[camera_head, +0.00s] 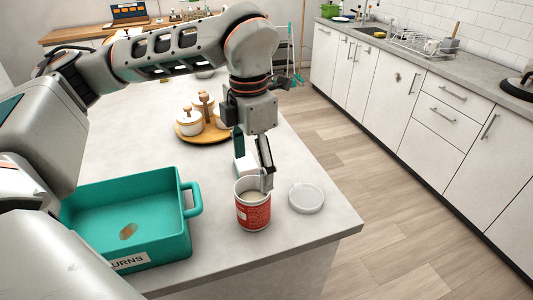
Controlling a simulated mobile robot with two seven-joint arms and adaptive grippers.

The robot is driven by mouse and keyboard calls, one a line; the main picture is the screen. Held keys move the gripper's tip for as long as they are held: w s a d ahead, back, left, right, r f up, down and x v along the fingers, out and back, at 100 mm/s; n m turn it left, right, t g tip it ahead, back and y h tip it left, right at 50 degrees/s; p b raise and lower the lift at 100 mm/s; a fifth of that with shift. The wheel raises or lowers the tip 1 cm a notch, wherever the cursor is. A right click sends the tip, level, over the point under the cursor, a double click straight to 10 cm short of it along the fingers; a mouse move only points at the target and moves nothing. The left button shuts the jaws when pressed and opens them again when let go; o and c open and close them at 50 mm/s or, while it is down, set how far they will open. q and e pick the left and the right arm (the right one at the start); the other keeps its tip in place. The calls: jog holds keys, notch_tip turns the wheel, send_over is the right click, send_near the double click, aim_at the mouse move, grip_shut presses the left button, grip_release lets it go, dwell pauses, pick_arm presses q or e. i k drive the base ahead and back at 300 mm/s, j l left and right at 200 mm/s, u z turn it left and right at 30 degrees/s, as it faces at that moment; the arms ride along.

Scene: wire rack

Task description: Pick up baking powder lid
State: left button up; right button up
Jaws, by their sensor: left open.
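A round whitish lid (306,198) lies flat on the counter near its right edge. A red can (253,212), its top open with pale contents showing, stands just left of the lid, apart from it. My left gripper (264,180) points down at the can's rim, left of and a little behind the lid. It is open and does not hold the lid. One finger overlaps the can's opening; I cannot tell whether it touches the can. My right gripper is not in view.
A teal bin (160,250) with a handle and a label stands left of the can, a small brown item inside. A white object (246,167) is behind the can. A round wooden tray (207,138) with lidded jars stands farther back. The counter's front right corner is clear.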

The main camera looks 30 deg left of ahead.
aim_at(305, 198)
jog(key=k, duration=1)
